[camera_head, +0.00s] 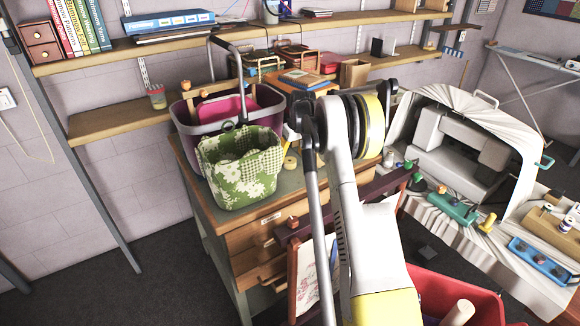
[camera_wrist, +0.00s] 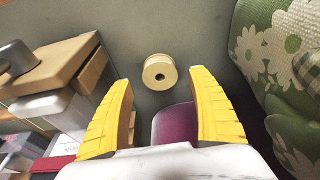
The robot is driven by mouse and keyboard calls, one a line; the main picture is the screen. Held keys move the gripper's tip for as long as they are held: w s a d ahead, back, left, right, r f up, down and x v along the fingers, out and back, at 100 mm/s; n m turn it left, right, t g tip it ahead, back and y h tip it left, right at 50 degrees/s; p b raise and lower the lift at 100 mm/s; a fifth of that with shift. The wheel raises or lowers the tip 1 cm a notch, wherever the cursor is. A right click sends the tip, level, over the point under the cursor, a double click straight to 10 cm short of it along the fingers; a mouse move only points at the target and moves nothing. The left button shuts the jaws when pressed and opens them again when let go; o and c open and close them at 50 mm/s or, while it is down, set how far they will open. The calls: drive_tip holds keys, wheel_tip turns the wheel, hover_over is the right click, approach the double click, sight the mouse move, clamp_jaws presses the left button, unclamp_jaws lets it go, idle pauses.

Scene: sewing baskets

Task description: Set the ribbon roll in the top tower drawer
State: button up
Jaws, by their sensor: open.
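The ribbon roll is a small cream spool (camera_wrist: 160,72) lying on the grey-green worktop; in the head view it shows beside the floral basket (camera_head: 290,163). My gripper (camera_wrist: 160,80) is open and empty, its yellow fingers on either side of the roll in the wrist view and apart from it. In the head view my arm hides most of the gripper. Under the worktop, wooden drawer fronts (camera_head: 262,232) with knobs are stacked. A dark red-brown front edge (camera_head: 350,195) with knobs juts out to the right, partly behind my arm. I cannot tell which is the top tower drawer.
The green floral basket (camera_head: 238,170) stands close to the roll, also in the wrist view (camera_wrist: 255,95). A grey and magenta basket (camera_head: 185,125) is behind it. A wooden block (camera_wrist: 60,72) is left in the wrist view. A covered sewing machine (camera_head: 460,140) stands right.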

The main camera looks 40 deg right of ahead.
sight(290, 161)
drive_tip(key=x, duration=0.3)
drive_tip(key=shift+f+b, duration=0.15)
drive_tip(key=shift+b, duration=0.2)
drive_tip(key=shift+a, duration=0.1)
drive_tip(key=shift+c, duration=0.6)
drive_tip(key=c, duration=1)
wheel_tip(290, 161, up, 10)
drive_tip(key=p, duration=0.3)
drive_tip(key=shift+c, duration=0.2)
